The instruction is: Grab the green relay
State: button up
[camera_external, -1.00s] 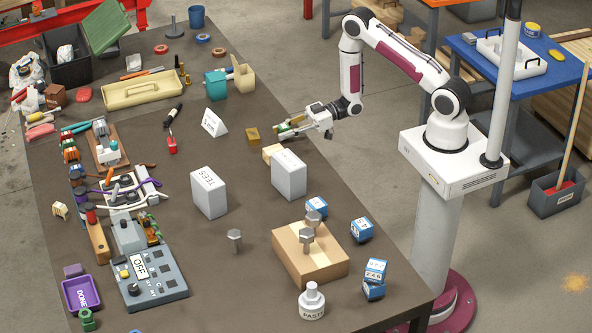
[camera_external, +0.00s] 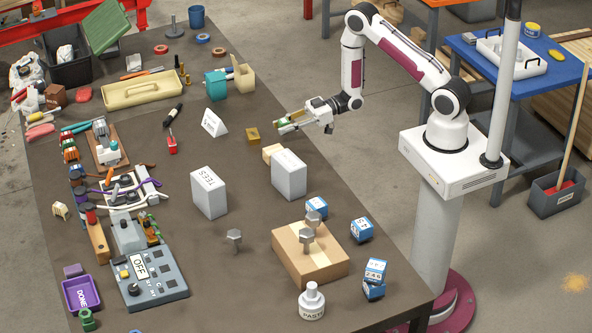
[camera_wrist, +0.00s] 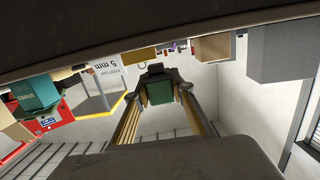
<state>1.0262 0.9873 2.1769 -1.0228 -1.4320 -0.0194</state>
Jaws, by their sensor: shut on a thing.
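My gripper (camera_external: 288,123) is at the end of the arm, reaching left over the right side of the dark table. It is shut on the green relay (camera_external: 283,121), which shows as a small green patch between the fingertips. In the wrist view the relay is a dark green block (camera_wrist: 160,92) between the two fingertips (camera_wrist: 158,88). The relay appears held above the table, near a small yellow-brown block (camera_external: 252,134). Its far side is hidden.
A cream block (camera_external: 270,152) and a tall white box (camera_external: 289,175) stand just below the gripper in the outside view.

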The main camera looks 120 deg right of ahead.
aim_at(284, 121)
jog(key=shift+r, duration=3.85)
jog(key=shift+a, duration=0.1)
